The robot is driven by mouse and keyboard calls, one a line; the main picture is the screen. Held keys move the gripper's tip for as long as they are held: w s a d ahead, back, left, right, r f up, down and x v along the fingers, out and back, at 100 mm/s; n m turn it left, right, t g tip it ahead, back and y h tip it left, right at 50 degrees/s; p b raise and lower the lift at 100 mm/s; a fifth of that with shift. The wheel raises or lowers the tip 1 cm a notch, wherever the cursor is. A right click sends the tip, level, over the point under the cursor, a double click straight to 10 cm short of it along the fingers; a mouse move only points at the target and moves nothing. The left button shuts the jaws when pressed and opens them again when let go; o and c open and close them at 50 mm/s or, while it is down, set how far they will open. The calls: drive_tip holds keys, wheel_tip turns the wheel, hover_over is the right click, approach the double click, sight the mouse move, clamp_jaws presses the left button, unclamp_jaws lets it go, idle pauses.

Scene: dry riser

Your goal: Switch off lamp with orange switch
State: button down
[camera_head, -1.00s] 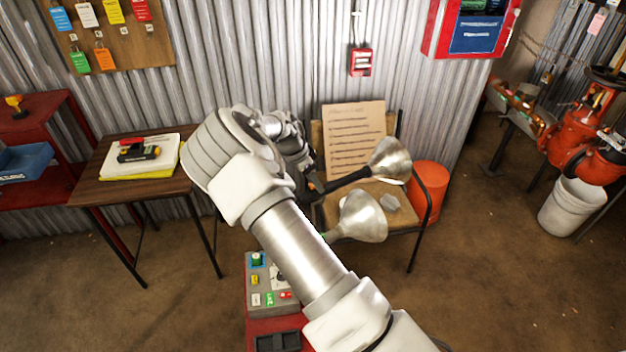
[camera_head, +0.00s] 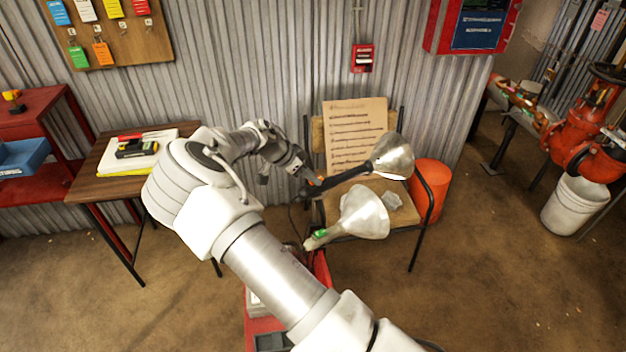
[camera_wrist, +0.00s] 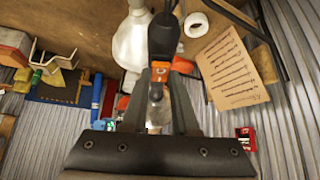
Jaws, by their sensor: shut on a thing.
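In the wrist view the black handle (camera_wrist: 164,38) and orange switch (camera_wrist: 160,70) show at the fingertips of my gripper (camera_wrist: 160,92). My gripper is shut on this lamp around the switch end; the exact contact is partly hidden by the fingers. A second lamp (camera_head: 363,213) with a green switch (camera_head: 320,234) sits just below it.
A wooden table (camera_head: 100,187) is at left. Red pipework (camera_head: 590,120) and a white bucket (camera_head: 574,205) are at right.

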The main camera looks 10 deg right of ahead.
drive_tip(key=shift+s+a+f+h+b, duration=0.1)
drive_tip(key=shift+a+f+h+b, duration=0.2)
drive_tip(key=shift+h+b, duration=0.35)
drive_tip(key=shift+d+r+t, duration=0.1)
drive_tip(key=shift+r+t, duration=0.05)
drive_tip(key=shift+t, duration=0.15)
drive_tip(key=c, duration=0.7)
unclamp_jaws()
drive_tip(key=shift+r, duration=0.1)
drive_tip(key=v, duration=1.7)
drive_tip(key=shift+a, duration=0.3)
